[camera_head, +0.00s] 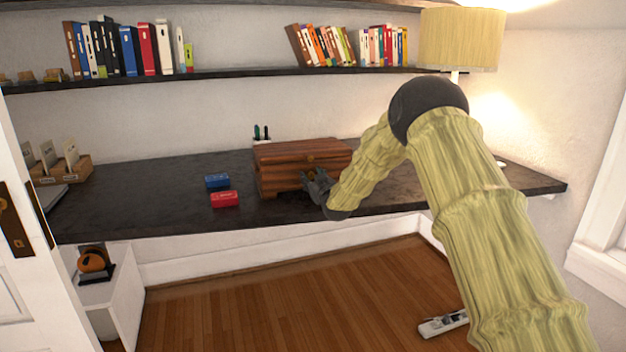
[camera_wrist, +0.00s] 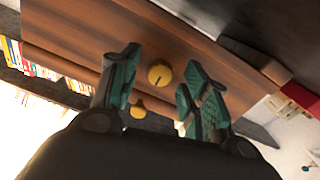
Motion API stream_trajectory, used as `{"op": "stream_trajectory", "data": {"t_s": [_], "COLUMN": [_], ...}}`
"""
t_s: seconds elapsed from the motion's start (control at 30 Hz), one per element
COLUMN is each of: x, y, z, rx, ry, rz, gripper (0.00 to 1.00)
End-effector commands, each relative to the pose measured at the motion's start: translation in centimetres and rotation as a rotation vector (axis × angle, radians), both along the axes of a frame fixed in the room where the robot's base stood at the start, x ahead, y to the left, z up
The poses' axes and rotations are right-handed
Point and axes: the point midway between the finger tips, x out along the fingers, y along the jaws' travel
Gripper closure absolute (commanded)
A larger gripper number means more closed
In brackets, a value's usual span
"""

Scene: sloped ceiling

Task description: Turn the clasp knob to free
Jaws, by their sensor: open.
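A brown wooden chest (camera_head: 290,152) stands closed on the dark desk; its striped front fills much of the wrist view (camera_wrist: 90,38). A round yellow clasp knob (camera_wrist: 160,73) with a short dark line on its face sits on that front. A smaller yellow piece (camera_wrist: 138,110) shows nearer to my gripper; I cannot tell what it is. My gripper (camera_head: 316,179) is in front of the chest in the head view. In the wrist view its green-padded fingers (camera_wrist: 160,62) are open, one on each side of the knob, with gaps to it.
A blue box (camera_head: 217,181) and a red box (camera_head: 225,199) lie on the desk (camera_head: 140,190) left of the chest. Pens in a holder (camera_head: 261,134) stand behind it. Book shelves (camera_head: 230,74) run above, and a lamp (camera_head: 461,38) is at upper right.

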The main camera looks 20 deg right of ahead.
Motion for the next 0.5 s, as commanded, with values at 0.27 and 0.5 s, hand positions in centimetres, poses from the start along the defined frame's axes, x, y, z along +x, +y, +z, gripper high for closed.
{"op": "stream_trajectory", "data": {"t_s": [0.27, 0.5], "x": [-0.04, -0.05], "y": [-0.02, -0.03], "z": [-0.03, -0.03], "rx": [0.0, 0.001], "ry": [0.0, 0.0], "rz": [0.0, 0.0], "gripper": [0.81, 1.0]}}
